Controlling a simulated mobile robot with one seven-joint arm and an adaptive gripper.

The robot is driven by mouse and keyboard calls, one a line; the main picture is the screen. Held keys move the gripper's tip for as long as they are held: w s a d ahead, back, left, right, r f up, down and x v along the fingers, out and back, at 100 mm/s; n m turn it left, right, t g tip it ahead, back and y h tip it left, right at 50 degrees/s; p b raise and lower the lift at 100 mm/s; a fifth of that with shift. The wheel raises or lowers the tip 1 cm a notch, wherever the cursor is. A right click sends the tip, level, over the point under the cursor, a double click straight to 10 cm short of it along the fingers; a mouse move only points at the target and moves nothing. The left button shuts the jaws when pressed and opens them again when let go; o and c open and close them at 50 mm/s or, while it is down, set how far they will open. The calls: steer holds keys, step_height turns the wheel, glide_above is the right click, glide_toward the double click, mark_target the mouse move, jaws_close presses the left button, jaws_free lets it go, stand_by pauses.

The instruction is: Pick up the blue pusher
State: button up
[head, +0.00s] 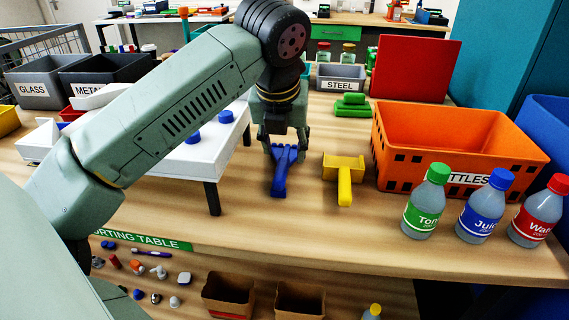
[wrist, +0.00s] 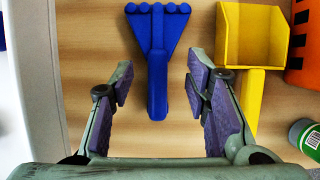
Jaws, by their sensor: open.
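The blue pusher (head: 283,175) lies flat on the wooden table, its wide toothed head away from me and its handle towards the front edge. It also shows in the wrist view (wrist: 157,50), its handle end lying between the lines of the two fingers. My gripper (head: 283,150) hangs pointing down over the head end in the head view. In the wrist view my gripper (wrist: 160,90) is open, with the fingers wide apart, one on each side of the handle, and nothing held. The finger height above the table is hard to tell.
A yellow scoop (head: 344,177) lies close right of the pusher. An orange crate (head: 455,145) and several bottles (head: 427,200) stand farther right. A white raised tray (head: 200,155) stands to the left. Green blocks (head: 352,105) lie behind. The table in front of the pusher is clear.

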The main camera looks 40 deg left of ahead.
mark_target(283, 159)
steer(key=p+x, duration=0.1)
steer(key=x, duration=0.4)
steer(key=shift+a+f, duration=0.1)
steer(key=shift+f, duration=0.05)
steer(key=shift+s, duration=0.1)
steer(key=shift+c, duration=0.2)
jaws_close()
